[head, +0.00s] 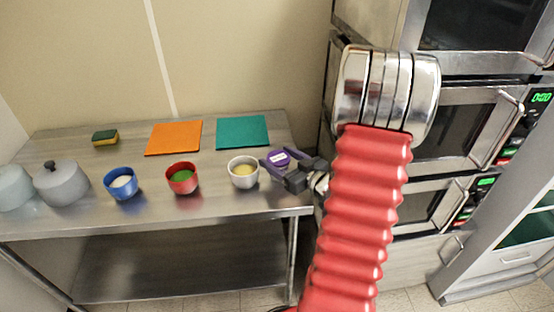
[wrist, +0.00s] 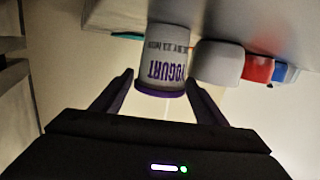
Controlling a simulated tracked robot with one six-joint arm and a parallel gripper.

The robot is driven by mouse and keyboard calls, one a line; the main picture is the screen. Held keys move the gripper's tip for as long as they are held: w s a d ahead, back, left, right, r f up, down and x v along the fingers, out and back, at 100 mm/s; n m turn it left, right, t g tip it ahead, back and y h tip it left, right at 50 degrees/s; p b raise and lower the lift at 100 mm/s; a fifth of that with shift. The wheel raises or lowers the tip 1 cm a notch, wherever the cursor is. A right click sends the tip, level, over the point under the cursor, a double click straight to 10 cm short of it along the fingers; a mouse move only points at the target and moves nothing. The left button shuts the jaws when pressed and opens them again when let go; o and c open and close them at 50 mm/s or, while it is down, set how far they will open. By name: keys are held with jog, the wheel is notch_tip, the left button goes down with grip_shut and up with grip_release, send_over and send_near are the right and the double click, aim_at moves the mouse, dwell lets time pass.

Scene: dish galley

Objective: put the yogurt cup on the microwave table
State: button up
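The yogurt cup (head: 279,158), white with a purple lid, stands near the right end of the steel table (head: 240,203). In the wrist view the cup (wrist: 165,58) appears upside down, with its lettering facing me. My gripper (head: 282,165) is open at the cup. Its two fingers (wrist: 160,80) lie on either side of the cup, and I see no clear grip on it. The cup's lower part is partly hidden by the gripper in the head view. I cannot tell which surface is the microwave table; stacked microwaves (head: 459,124) stand at the right.
A white bowl (head: 243,178) with yellow contents stands close left of the cup. Further left are a red bowl (head: 182,184), a blue bowl (head: 120,190) and a grey lidded pot (head: 62,187). Orange (head: 173,137) and teal (head: 242,132) mats and a sponge (head: 105,138) lie behind.

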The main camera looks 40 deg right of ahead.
jog(key=shift+r, duration=0.2)
jog(key=s, duration=0.4)
jog(key=s+r, duration=0.1)
jog(key=s, duration=0.7)
jog(key=shift+a+r, duration=0.25)
jog(key=shift+r, duration=0.1)
dwell(0.5)
